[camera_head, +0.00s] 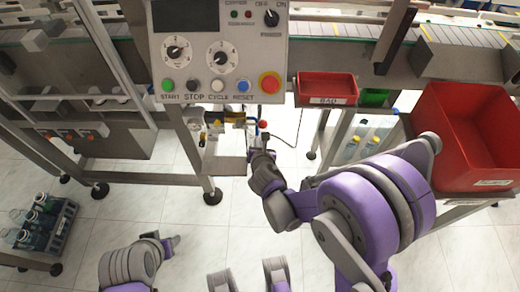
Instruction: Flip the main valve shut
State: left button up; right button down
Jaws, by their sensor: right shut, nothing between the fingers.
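Below the control panel there is a small cluster of fittings (235,121) with yellow and blue parts on the machine frame. A small red knob (263,124) shows at its right end. I cannot tell for sure which part is the main valve or how its handle stands. My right gripper (258,142) is shut and empty, just below the red knob. I cannot tell whether it touches the knob or the fittings. My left gripper (173,243) is low over the floor at the lower left, away from the fittings. Its fingers are too small to read.
The control panel (220,55), with dials, buttons and a red emergency stop, hangs above the fittings. A small red tray (327,87) and a big red bin (470,135) stand to the right. A crate of bottles (40,225) is at the lower left. Tiled floor is open between.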

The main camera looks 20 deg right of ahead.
aim_at(262, 126)
jog(key=shift+d+r+p, duration=0.2)
jog(key=shift+r, duration=0.75)
jog(key=shift+d+r+p, duration=0.15)
jog(key=shift+d+r, duration=0.05)
jog(key=shift+r, duration=0.7)
jog(key=shift+r+n+h, duration=0.45)
jog(key=shift+n+h, duration=0.05)
notch_tip(262, 126, up, 2)
jog(key=shift+r+n+g+h+p, duration=0.2)
jog(key=shift+n+g+h+p, duration=0.15)
jog(key=shift+n+h, duration=0.65)
jog(key=shift+w+a+r+n+h, duration=0.3)
jog(key=shift+a+r+n+h, duration=0.25)
jog(key=shift+a+r, duration=0.4)
jog(key=shift+w+a+r+n+h, duration=0.25)
jog(key=shift+a+r+n+h, duration=0.35)
jog(key=shift+a+r, duration=0.35)
jog(key=shift+w+a+r+n+h, duration=0.3)
jog(key=shift+a+r+n+h, duration=0.25)
jog(key=shift+a+r, duration=0.35)
